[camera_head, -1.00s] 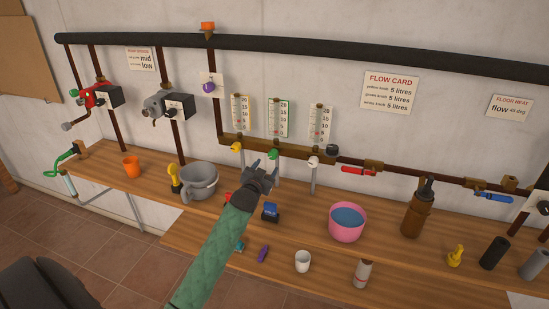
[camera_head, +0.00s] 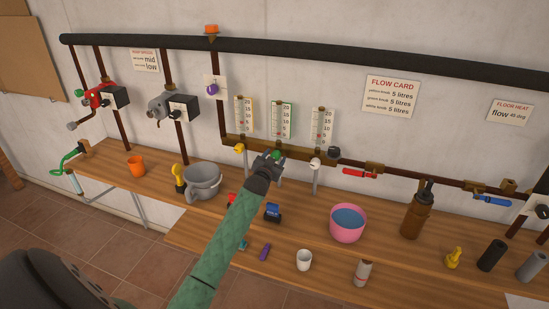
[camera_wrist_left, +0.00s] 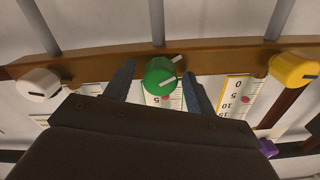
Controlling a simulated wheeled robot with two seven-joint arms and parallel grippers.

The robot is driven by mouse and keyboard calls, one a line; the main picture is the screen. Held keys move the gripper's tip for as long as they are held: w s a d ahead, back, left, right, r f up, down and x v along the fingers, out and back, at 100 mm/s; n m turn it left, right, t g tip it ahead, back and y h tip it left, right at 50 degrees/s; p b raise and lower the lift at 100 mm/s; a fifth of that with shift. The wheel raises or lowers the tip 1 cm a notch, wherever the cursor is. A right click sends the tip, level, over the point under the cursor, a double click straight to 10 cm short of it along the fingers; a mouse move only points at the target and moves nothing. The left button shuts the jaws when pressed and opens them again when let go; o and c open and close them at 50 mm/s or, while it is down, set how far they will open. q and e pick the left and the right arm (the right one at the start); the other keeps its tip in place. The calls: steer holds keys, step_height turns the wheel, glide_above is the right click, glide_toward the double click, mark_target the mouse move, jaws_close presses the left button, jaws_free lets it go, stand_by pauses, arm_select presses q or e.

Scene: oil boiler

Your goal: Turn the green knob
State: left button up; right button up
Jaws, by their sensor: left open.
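The green knob (camera_head: 277,154) sits on the brass manifold below the middle flow gauge. In the left wrist view the green knob (camera_wrist_left: 160,76) has a white pointer line, tilted up to the right. My left gripper (camera_head: 270,159) is at the knob. In the left wrist view its two fingers (camera_wrist_left: 158,88) are open, one on each side of the knob, with a small gap visible on each side. I cannot tell whether they touch it. My right gripper is not in view.
A yellow knob (camera_head: 239,148) and a white knob (camera_head: 315,163) flank the green one. A flow card (camera_head: 391,97) hangs on the wall. Below, the bench holds a grey pot (camera_head: 202,182), a pink bowl (camera_head: 347,222) and small items.

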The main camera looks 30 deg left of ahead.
arm_select(q)
steer(key=c, duration=1)
steer(key=shift+o, duration=0.2)
